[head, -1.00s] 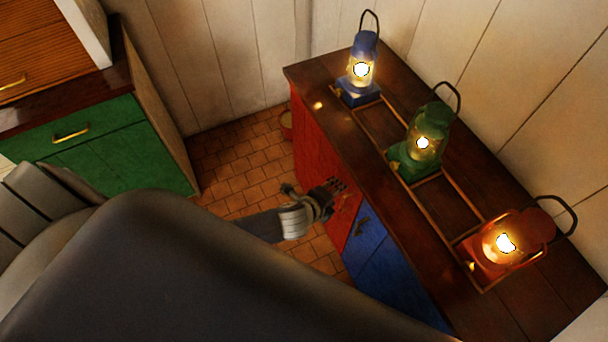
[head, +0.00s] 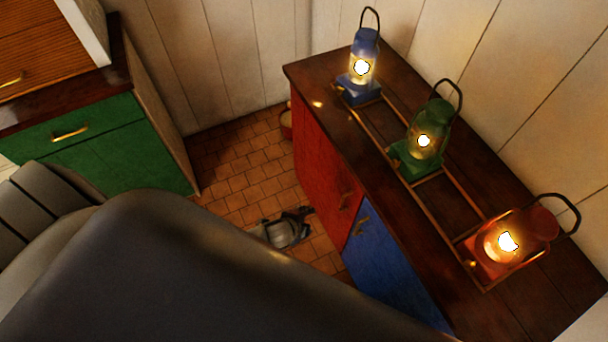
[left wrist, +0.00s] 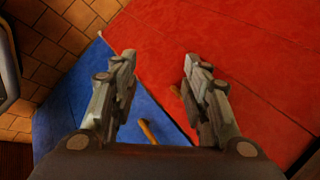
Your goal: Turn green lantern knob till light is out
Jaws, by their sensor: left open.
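The green lantern (head: 425,140) stands lit on the dark wooden counter, between a blue lantern (head: 362,68) and a red lantern (head: 508,240), both also lit. I cannot make out its knob clearly. My left gripper (head: 302,214) is low over the tiled floor, beside the red cabinet front and below the counter top, well apart from the green lantern. In the left wrist view the left gripper (left wrist: 158,75) is open and empty, its two fingers pointing at the red and blue doors. My right gripper does not show.
The dark counter (head: 395,75) has a raised wooden rail frame around the lanterns. Below are a red door (head: 322,165) and a blue door (head: 375,255) with handles. A green cabinet (head: 110,150) stands left. Tiled floor (head: 240,165) lies between.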

